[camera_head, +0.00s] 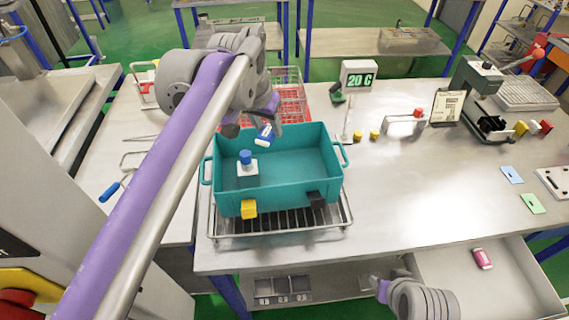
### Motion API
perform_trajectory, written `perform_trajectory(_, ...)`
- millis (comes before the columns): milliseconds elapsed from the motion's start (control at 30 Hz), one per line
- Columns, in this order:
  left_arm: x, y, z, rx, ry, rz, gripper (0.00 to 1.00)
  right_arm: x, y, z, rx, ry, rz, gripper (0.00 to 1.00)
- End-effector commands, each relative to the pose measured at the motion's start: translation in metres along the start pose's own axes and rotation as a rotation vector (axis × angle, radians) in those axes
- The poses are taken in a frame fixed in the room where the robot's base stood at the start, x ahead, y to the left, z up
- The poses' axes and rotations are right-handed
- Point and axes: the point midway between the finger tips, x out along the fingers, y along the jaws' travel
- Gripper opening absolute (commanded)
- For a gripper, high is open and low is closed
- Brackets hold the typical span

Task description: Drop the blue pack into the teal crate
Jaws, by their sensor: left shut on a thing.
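My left gripper (255,118) hangs over the back left part of the teal crate (316,168). It is shut on the blue pack (266,134), a small blue and white piece held tilted above the crate's inside, apart from its floor as far as I can tell. The crate stands on a dark grate at the near edge of the table. Inside it at the left is a white container with a blue cap (246,164). My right gripper (380,287) is low at the bottom, in front of the table; its fingers are too small to read.
A yellow latch (249,209) and a black latch (316,200) sit on the crate's front wall. A red wire basket (291,98) is behind it. A display (358,74) stands beyond. An open drawer (510,285) holds a pink item (482,259).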

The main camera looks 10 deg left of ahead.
Motion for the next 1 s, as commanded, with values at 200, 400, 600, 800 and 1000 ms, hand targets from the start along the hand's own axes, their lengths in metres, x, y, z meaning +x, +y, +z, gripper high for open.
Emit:
perform_trajectory(200,0.019,0.0,0.013,0.0,-0.003,0.001,0.0,0.016,0.0,0.015,0.0,-0.011,0.0,0.42)
perform_trajectory(400,0.041,0.0,0.026,0.0,-0.002,0.001,0.0,0.033,0.0,0.029,0.0,-0.021,0.0,0.42)
perform_trajectory(600,0.05,0.0,0.032,0.0,0.0,0.0,0.0,0.041,0.0,0.035,0.0,-0.025,0.0,0.42)
perform_trajectory(800,0.049,0.0,0.032,0.001,0.001,0.0,0.0,0.04,0.0,0.035,0.0,-0.025,0.0,0.42)
perform_trajectory(1000,0.048,0.0,0.032,0.001,0.001,0.0,0.7,0.04,0.0,0.035,0.0,-0.025,0.0,0.42)
